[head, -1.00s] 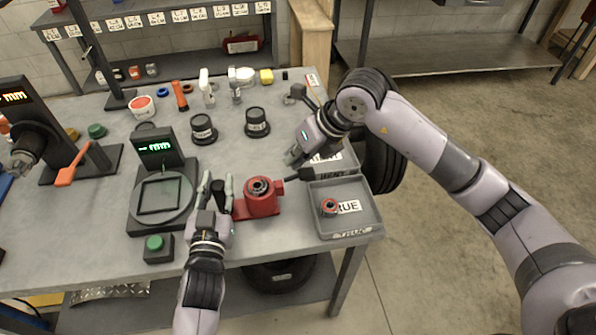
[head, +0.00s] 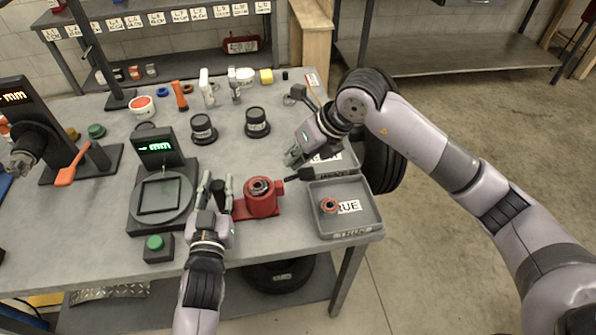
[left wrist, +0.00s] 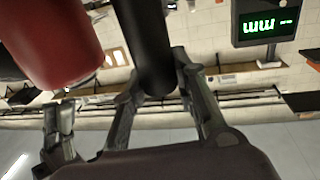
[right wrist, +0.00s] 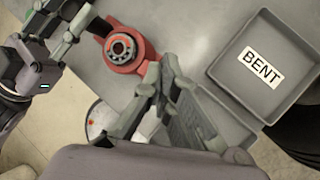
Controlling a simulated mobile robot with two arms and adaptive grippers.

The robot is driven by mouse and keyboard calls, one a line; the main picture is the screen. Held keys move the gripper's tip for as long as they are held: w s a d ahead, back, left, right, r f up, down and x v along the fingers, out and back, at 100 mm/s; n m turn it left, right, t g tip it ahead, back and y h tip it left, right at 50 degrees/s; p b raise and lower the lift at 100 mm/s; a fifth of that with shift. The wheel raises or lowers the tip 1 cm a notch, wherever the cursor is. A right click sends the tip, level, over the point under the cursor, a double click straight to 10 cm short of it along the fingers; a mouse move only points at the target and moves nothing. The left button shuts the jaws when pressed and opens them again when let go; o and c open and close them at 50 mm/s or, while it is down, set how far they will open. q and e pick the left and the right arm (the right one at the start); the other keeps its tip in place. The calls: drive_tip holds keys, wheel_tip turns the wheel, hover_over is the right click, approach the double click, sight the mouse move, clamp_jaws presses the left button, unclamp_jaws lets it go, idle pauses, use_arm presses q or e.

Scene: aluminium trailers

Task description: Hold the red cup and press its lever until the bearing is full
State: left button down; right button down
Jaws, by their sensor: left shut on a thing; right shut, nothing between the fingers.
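The red cup (head: 262,204) stands upright near the table's front edge with a metal bearing (head: 258,186) at its top. Its dark lever (head: 297,176) sticks out to the right. In the right wrist view the cup (right wrist: 121,62) shows from above with the bearing (right wrist: 122,46). My left gripper (head: 215,184) is shut on the cup's black handle (head: 218,193); the handle (left wrist: 147,45) also shows between its fingers in the left wrist view. My right gripper (head: 290,160) is shut and empty just above the lever. Whether it touches the lever cannot be told.
A grey tray (head: 375,213) holding a red-and-metal bearing (head: 329,206) stands at right. A tray labelled BENT (right wrist: 215,70) lies behind it. A gauge with a green display (head: 158,148) and a green button (head: 156,243) stand left. Two black weights (head: 257,122) stand behind.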

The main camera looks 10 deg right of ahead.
sight(298, 171)
drive_tip(key=shift+d+f, duration=0.1)
drive_tip(key=shift+f, duration=0.25)
drive_tip(key=shift+d+f, duration=0.2)
drive_tip(key=shift+f, duration=0.4)
drive_tip(key=shift+d+f, duration=0.15)
drive_tip(key=shift+f, duration=0.4)
idle(1.2)
drive_tip(key=shift+a+r, duration=0.25)
drive_tip(key=shift+r, duration=0.5)
drive_tip(key=shift+a+r, duration=0.2)
drive_tip(key=shift+r, duration=0.55)
drive_tip(key=shift+a+r, duration=0.25)
drive_tip(key=shift+r, duration=0.55)
drive_tip(key=shift+a+r, duration=0.25)
drive_tip(key=shift+r, duration=0.6)
drive_tip(key=shift+a+r, duration=0.25)
drive_tip(key=shift+r, duration=0.55)
drive_tip(key=r, duration=0.2)
drive_tip(key=a+r, duration=0.1)
drive_tip(key=shift+r, duration=0.35)
